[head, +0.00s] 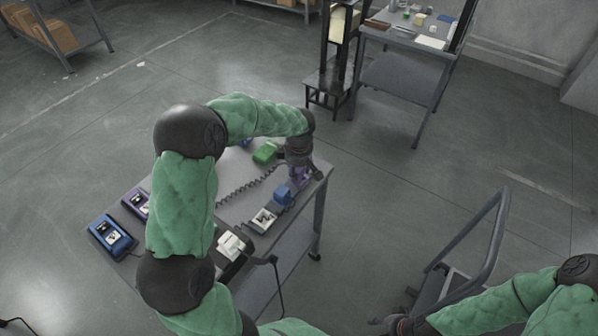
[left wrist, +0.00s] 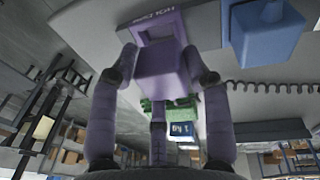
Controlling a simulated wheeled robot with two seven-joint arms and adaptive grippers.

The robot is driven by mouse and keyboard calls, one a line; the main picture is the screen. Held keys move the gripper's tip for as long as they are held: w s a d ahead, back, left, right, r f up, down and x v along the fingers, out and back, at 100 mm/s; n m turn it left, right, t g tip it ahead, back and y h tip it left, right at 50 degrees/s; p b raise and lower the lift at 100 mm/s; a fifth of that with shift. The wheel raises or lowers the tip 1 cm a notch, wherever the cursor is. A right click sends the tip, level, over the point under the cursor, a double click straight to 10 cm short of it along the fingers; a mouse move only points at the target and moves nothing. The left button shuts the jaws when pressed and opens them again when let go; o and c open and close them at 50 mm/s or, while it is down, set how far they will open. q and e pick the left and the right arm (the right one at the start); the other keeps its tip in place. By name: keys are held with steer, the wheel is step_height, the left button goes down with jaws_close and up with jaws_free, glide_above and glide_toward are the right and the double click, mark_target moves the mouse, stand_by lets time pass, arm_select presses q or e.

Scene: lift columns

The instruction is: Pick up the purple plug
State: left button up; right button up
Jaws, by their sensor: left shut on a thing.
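The purple plug (head: 300,175) is at the right end of the table in the head view, partly hidden by my left gripper (head: 303,168). In the left wrist view the purple plug (left wrist: 165,65) sits between the fingers of my left gripper (left wrist: 160,85), which is shut on it. I cannot tell whether the plug is clear of the tabletop. My right gripper (head: 398,325) is at the bottom edge of the head view, small and dark, far from the plug.
A blue plug (head: 284,194) stands close beside the purple one, also in the left wrist view (left wrist: 262,35). A green plug (head: 265,152) lies farther back. A coiled cable (head: 240,187) crosses the table. Blue (head: 111,238) and purple (head: 137,203) devices stand at left.

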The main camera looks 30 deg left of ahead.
arm_select(q)
steer(key=s+a+r+p, duration=0.3)
steer(key=s+a+r, duration=0.2)
steer(key=s+r, duration=0.6)
steer(key=shift+s+p, duration=0.4)
steer(key=shift+s, duration=0.6)
